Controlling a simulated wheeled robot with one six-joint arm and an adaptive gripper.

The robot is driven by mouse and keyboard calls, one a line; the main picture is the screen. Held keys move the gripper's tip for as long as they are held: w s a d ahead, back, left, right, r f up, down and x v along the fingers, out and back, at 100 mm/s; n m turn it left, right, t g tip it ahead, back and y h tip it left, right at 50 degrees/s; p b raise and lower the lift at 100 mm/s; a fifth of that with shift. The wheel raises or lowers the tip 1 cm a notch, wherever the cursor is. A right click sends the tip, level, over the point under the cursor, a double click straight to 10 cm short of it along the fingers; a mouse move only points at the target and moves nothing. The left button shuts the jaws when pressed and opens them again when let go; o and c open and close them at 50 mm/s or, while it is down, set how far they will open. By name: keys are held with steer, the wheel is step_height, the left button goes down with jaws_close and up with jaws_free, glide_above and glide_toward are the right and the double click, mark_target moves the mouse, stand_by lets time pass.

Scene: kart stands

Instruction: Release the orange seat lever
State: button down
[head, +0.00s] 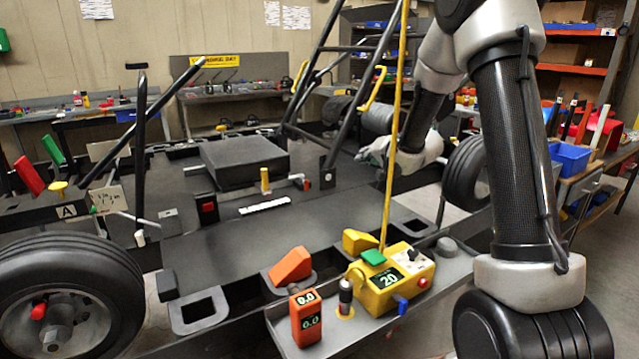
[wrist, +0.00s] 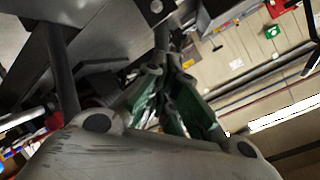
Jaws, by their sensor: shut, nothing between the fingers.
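The seat, a dark flat block (head: 245,158), lies on the black kart deck. A small reddish-orange piece (head: 306,183) shows at its right front corner; it is too small to tell whether it is the seat lever. A larger orange wedge (head: 290,264) sits at the deck's front edge. My gripper (head: 366,152) is to the right of the seat, beyond the yellow pole and apart from the reddish-orange piece. In the wrist view its green-padded fingers (wrist: 165,62) come together, shut and empty. No orange lever shows clearly in the wrist view.
A yellow box reading 20 (head: 388,280) and an orange meter (head: 305,317) stand on the front ledge. A yellow pole (head: 396,120) rises before my gripper. Dark frame tubes (head: 340,120) stand left of it. A tire (head: 467,172) is at right.

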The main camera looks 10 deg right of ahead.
steer(key=a+f+m+y, duration=0.1)
steer(key=a+f+y, duration=0.1)
steer(key=f, duration=0.2)
steer(key=w+a+f+m+t+y, duration=0.1)
steer(key=a+f+y, duration=0.1)
steer(key=f, duration=0.2)
steer(key=w+a+f+m+y, duration=0.1)
steer(key=a+f+y, duration=0.1)
steer(key=f, duration=0.2)
steer(key=shift+f+m+y, duration=0.15)
steer(key=shift+m+y, duration=0.15)
steer(key=shift+y, duration=0.1)
steer(key=x, duration=1)
steer(key=shift+d, duration=0.1)
steer(key=shift+s+a, duration=0.3)
steer(key=shift+a, duration=0.35)
steer(key=shift+s+a, duration=0.25)
steer(key=shift+a, duration=0.4)
steer(key=shift+d, duration=0.1)
